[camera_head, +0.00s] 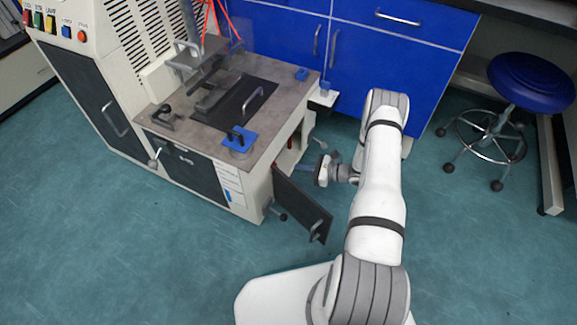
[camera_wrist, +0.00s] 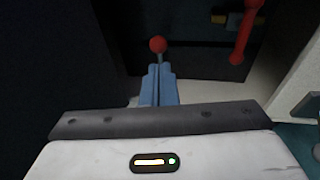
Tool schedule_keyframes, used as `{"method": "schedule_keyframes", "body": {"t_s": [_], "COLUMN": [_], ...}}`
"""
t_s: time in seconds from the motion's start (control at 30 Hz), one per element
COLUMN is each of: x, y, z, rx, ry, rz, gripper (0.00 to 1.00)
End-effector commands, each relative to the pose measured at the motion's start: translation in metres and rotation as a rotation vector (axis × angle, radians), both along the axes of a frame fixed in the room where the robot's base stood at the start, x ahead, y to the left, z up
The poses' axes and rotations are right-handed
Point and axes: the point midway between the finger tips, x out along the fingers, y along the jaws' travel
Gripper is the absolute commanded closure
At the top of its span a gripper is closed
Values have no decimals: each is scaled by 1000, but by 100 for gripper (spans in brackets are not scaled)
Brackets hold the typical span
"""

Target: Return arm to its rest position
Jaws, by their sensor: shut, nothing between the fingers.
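My arm (camera_head: 378,190) reaches out from the lower right of the head view. Its wrist end points left, at the open lower door (camera_head: 302,204) of the rheometer (camera_head: 245,185). In the wrist view, the blue fingers of my gripper (camera_wrist: 158,72) are shut together, with nothing seen held between them. A red ball knob (camera_wrist: 158,44) on a thin grey rod shows just beyond the fingertips; whether they touch it I cannot tell. The fingertips are hard to make out in the head view.
The open door panel stands out near my wrist. A red handle (camera_wrist: 243,38) hangs inside the dark compartment in the wrist view. Blue cabinets (camera_head: 400,55) stand behind my arm. A blue stool (camera_head: 530,80) is at the right. Floor (camera_head: 470,250) is clear at the lower right.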

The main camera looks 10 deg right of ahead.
Motion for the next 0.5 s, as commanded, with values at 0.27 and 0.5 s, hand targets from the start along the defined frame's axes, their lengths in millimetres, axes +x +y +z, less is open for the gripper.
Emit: {"method": "schedule_keyframes", "body": {"t_s": [0.27,0.5], "x": [-26,-34], "y": [-48,-60], "z": [13,14], "rx": [2,1], "ry": [1,2], "rz": [-3,1], "gripper": [100,100]}}
